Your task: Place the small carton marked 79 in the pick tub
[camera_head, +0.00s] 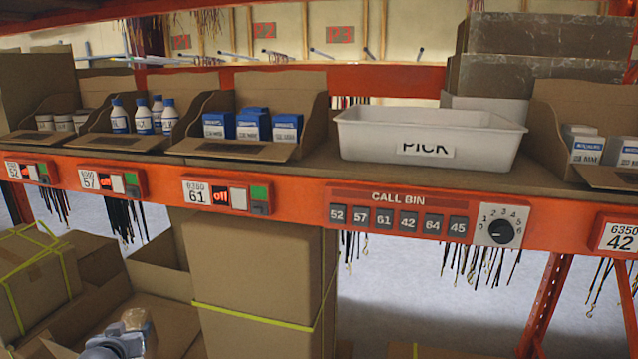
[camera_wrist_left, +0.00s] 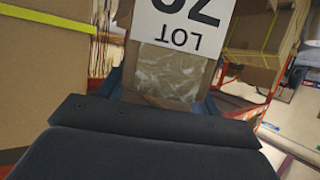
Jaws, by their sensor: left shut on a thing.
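The white pick tub (camera_head: 365,140), labelled PICK, stands on the shelf right of centre in the head view, above the call bin panel. Its inside floor is hidden by the front wall. My left gripper (camera_head: 122,338) is low at the left, below the shelf. It is shut on a small brown carton (camera_head: 137,319), well below and left of the tub. In the left wrist view the carton (camera_wrist_left: 172,72) sits between the fingers, with an upside-down white label reading LOT and a number cut off by the frame top. My right gripper is out of view.
Open bins of white bottles (camera_head: 143,115), blue boxes (camera_head: 251,124) and other small boxes (camera_head: 588,148) flank the tub. The orange shelf beam (camera_head: 300,195) runs below. Tall strapped cartons (camera_head: 255,262) stand right of my gripper, with a carton stack (camera_head: 32,275) to its left.

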